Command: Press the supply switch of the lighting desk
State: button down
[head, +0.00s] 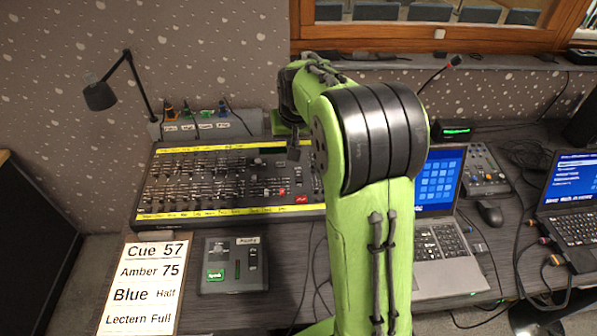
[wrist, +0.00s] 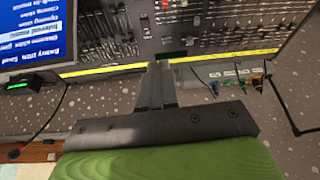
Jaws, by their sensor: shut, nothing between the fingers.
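The lighting desk (head: 200,166) is a black fader board with yellow label strips, at the left centre of the head view. A red switch-like part (head: 302,199) is at its lower right, close to my arm. I cannot read which control is the supply switch. My gripper (head: 293,150) is over the desk's far right part, partly hidden by my arm. In the wrist view my gripper (wrist: 157,88) is shut and empty, its fingertips near the yellow strip at the edge of the desk (wrist: 215,38). My arm covers the desk's right end in the head view.
A plug box (head: 225,128) with coloured plugs stands behind the desk, beside a black lamp (head: 100,95). A cue card (head: 145,285) and a small panel with a green button (head: 234,265) lie in front. A laptop (head: 437,240) stands right of my arm.

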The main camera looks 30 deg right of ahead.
jog(key=m, duration=0.1)
send_over(298, 175)
jog(key=s+a, duration=0.2)
jog(key=s, duration=0.3)
notch_tip(298, 175, down, 11)
jog(key=shift+w+d+r+h+b, duration=0.15)
jog(key=shift+r+h+b, duration=0.1)
jog(key=shift+h+b, duration=0.1)
jog(key=x, duration=0.4)
jog(key=b+x, duration=0.1)
jog(key=x, duration=0.4)
jog(key=s+x, duration=0.1)
jog(key=x, duration=0.4)
jog(key=shift+a+f, duration=0.25)
jog(key=shift+a, duration=0.05)
jog(key=shift+f+b, duration=0.3)
jog(key=shift+b, duration=0.3)
jog(key=shift+s+g, duration=0.15)
jog(key=shift+g, duration=0.15)
